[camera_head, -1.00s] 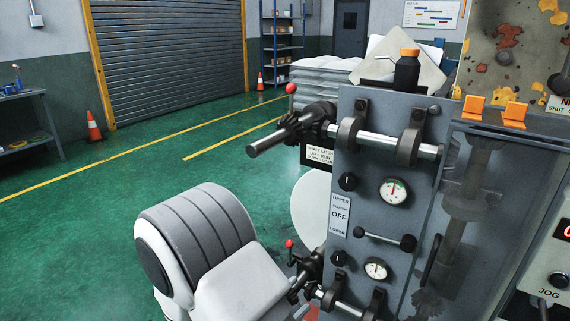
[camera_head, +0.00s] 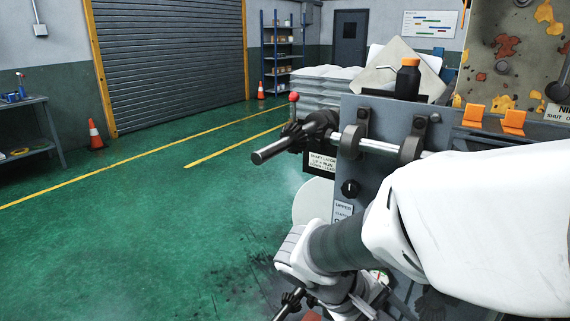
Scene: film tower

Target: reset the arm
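My white and grey arm (camera_head: 480,225) reaches in from the right and crosses in front of the grey machine panel (camera_head: 385,110). It bends at a white joint (camera_head: 292,255) low in the middle of the view. Past that bend, parts of my wrist show near the bottom edge, close to the lower shaft. I cannot make out the fingertips or whether my gripper holds anything. The arm hides the upper gauge and much of the lower panel.
The upper shaft (camera_head: 270,151) juts left from the panel, near a red-knobbed lever (camera_head: 293,98). A dark bottle with an orange cap (camera_head: 408,80) stands above the panel. Orange clips (camera_head: 473,113) sit at right. The green floor (camera_head: 150,220) at left is open.

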